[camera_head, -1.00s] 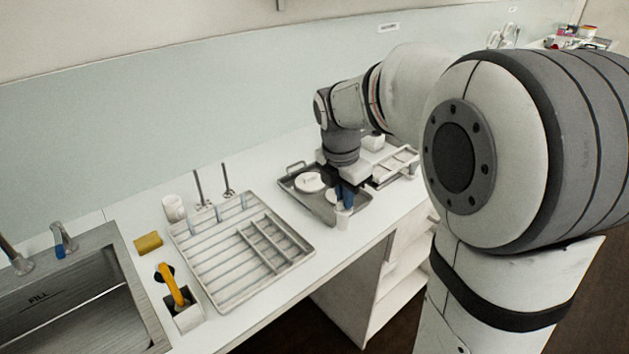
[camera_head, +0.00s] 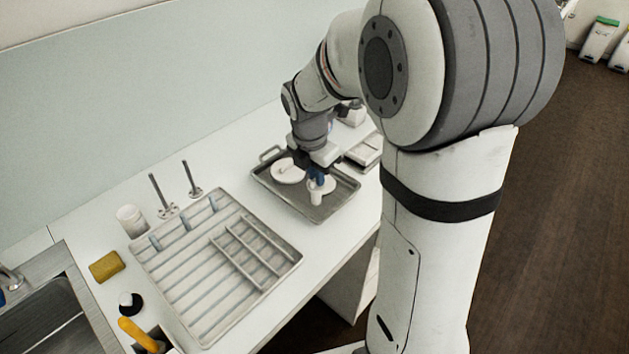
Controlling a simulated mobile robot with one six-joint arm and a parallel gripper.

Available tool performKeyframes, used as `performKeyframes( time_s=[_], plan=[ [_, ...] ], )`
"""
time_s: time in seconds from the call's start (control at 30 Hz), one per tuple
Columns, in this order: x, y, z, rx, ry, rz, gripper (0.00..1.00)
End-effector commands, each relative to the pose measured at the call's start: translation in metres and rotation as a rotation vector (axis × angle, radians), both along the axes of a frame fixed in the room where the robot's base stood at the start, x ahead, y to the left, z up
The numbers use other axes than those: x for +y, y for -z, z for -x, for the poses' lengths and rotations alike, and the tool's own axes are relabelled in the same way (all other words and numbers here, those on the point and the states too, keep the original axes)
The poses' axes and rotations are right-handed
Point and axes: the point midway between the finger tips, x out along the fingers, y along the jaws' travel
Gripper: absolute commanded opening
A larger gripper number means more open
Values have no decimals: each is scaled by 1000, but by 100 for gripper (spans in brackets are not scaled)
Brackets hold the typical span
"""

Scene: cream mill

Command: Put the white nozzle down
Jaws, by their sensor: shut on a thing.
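The white nozzle (camera_head: 316,196) is a small pale cup-like piece. It hangs upright under the blue fingers of my gripper (camera_head: 317,178), which is shut on it. My gripper is over the front part of a grey metal tray (camera_head: 275,202) on the counter. A white round piece (camera_head: 287,170) lies in the tray to the left of my gripper, and another pale round piece (camera_head: 329,186) shows just behind the nozzle. I cannot tell whether the nozzle touches the tray.
A white slatted drying rack (camera_head: 190,290) lies left of the tray, with two upright metal pegs (camera_head: 160,190) and a white cup (camera_head: 131,220) behind it. A yellow sponge (camera_head: 106,266) and the sink (camera_head: 45,315) are further left. A pale tray (camera_head: 364,152) stands at the right.

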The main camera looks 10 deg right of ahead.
Motion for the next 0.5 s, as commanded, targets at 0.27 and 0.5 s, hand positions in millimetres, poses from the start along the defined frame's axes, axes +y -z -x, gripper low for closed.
performKeyframes(
  time_s=[0.27, 0.5],
  plan=[
    [2, 28, 1, 3, -6, 1, 0],
    [2, 29, 0, 2, -6, 0, 0]
  ],
)
